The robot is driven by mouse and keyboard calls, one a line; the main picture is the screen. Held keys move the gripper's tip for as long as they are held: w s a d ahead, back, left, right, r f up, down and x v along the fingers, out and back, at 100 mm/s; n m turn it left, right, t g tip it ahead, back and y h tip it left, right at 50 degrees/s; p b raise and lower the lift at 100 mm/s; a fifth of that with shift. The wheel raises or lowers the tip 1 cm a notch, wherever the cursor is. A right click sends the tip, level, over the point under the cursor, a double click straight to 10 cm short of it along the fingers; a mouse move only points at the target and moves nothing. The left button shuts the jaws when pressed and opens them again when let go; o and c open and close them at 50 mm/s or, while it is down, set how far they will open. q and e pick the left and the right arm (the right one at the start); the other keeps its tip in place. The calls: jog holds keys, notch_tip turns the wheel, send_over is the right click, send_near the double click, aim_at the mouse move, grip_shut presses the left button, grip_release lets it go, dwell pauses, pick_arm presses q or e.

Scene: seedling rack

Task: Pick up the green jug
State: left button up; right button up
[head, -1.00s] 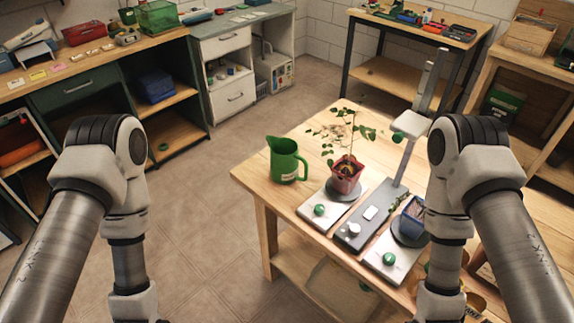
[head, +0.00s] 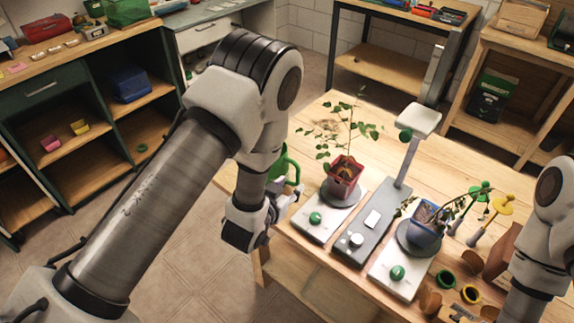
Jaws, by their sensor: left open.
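The green jug (head: 289,166) stands on the wooden table, at the left end near a potted plant. My left arm hides most of it; only part of its rim and its handle side show. My left gripper (head: 289,203) is at the table's left edge, in front of the jug in the picture. It is open, and I see nothing held in it. Whether it touches the jug cannot be told. My right arm comes in at the right edge, and its gripper is out of view.
A red pot with a seedling (head: 343,175) stands on a white scale plate right of the jug. A blue pot with a drooping plant (head: 426,222) stands on another. A grey stand (head: 371,225) lies between them. Green and yellow tools (head: 493,213) are further right.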

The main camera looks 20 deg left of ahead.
aim_at(297, 177)
pick_arm(q)
jog(key=p+x, duration=0.1)
jog(key=x, duration=0.4)
jog(key=shift+w+p, duration=0.4)
jog(key=shift+w+f, duration=0.25)
jog(key=shift+w, duration=0.1)
grip_shut()
jog(key=shift+r, duration=0.2)
